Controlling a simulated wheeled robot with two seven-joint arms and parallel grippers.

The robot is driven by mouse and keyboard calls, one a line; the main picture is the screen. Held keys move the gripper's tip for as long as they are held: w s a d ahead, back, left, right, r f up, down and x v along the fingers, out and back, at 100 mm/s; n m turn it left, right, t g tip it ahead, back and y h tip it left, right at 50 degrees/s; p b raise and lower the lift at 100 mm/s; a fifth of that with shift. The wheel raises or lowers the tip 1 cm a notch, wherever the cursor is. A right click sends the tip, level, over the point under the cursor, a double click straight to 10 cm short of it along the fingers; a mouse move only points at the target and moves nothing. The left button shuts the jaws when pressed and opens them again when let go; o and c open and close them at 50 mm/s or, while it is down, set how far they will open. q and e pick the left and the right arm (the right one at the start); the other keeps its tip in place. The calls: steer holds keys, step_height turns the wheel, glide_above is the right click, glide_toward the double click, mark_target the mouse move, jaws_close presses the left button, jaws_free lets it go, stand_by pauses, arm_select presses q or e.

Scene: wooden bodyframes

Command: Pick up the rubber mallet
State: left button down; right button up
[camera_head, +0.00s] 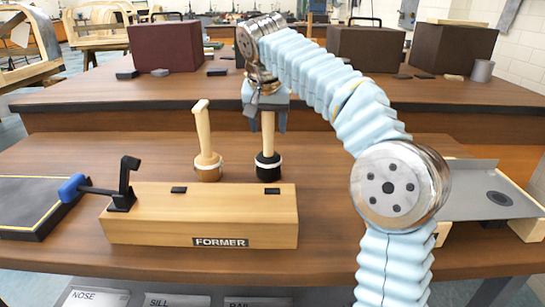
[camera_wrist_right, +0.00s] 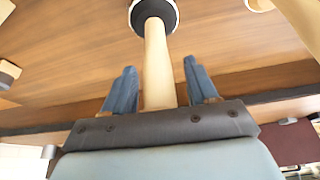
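The rubber mallet has a black head (camera_head: 268,166) with a pale band and a light wooden handle (camera_head: 268,135). It stands head down, handle up, on the brown bench behind the wooden FORMER block. My right gripper (camera_head: 265,117) is above the head, pointing down, with its fingers on either side of the handle's upper part. In the right wrist view the mallet handle (camera_wrist_right: 155,60) runs between the two blue fingers, with a visible gap on each side. The right gripper (camera_wrist_right: 160,68) is open there. The left gripper is not in view.
A second mallet with a wooden head (camera_head: 208,170) stands close to the left. The FORMER block (camera_head: 200,225) with a blue-handled clamp (camera_head: 72,187) is in front. A dark, yellow-lined board (camera_head: 28,215) lies at left, a grey metal sheet (camera_head: 465,207) at right.

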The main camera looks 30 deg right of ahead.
steer(key=c, duration=1)
steer(key=shift+r, duration=0.15)
steer(key=shift+r, duration=0.6)
steer(key=s+a+r, duration=0.6)
steer(key=s+r, duration=0.5)
steer(key=s, duration=0.1)
steer(key=shift+a+r, duration=0.25)
steer(key=shift+a, duration=0.15)
steer(key=shift+s, duration=0.15)
